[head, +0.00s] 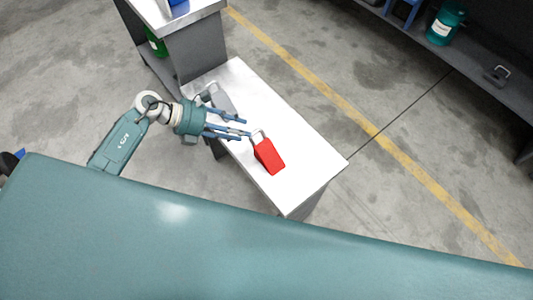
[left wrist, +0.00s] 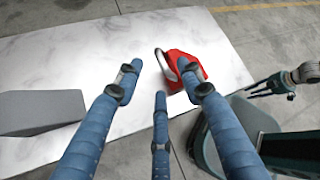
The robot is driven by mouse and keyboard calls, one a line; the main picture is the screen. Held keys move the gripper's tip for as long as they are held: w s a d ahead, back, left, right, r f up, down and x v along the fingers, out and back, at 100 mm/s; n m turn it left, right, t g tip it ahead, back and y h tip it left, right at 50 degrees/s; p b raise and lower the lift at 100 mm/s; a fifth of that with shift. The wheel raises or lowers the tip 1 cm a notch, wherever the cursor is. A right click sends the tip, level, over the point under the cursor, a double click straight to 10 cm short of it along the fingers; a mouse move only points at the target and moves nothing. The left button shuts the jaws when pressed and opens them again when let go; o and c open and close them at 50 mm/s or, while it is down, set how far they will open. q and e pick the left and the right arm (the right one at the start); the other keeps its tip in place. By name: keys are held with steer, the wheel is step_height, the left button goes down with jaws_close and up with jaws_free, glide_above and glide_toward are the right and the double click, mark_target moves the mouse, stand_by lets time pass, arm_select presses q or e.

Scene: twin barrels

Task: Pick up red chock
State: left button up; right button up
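The red chock (head: 269,157) lies on the pale top of the bench, with its light metal handle pointing toward my left gripper (head: 244,126). My left gripper is open and empty, its blue fingers spread just up and left of the chock in the head view. In the left wrist view, the red chock (left wrist: 184,67) sits beyond the right fingertip of the left gripper (left wrist: 160,79), which covers part of it. I cannot tell whether that finger touches the handle.
A grey chock (head: 221,98) with a handle lies on the same bench (head: 308,145); it also shows in the left wrist view (left wrist: 40,110). A higher metal table (head: 190,12) stands behind. A shelf with a teal container (head: 444,27) is at upper right. The bench's right end is clear.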

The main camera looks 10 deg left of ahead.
mark_target(265, 152)
arm_select(q)
steer(key=b+x, duration=0.1)
steer(key=x, duration=0.4)
steer(key=shift+w+d+f+b, duration=0.1)
steer(key=shift+d+b, duration=0.1)
steer(key=shift+b, duration=0.15)
jaws_close()
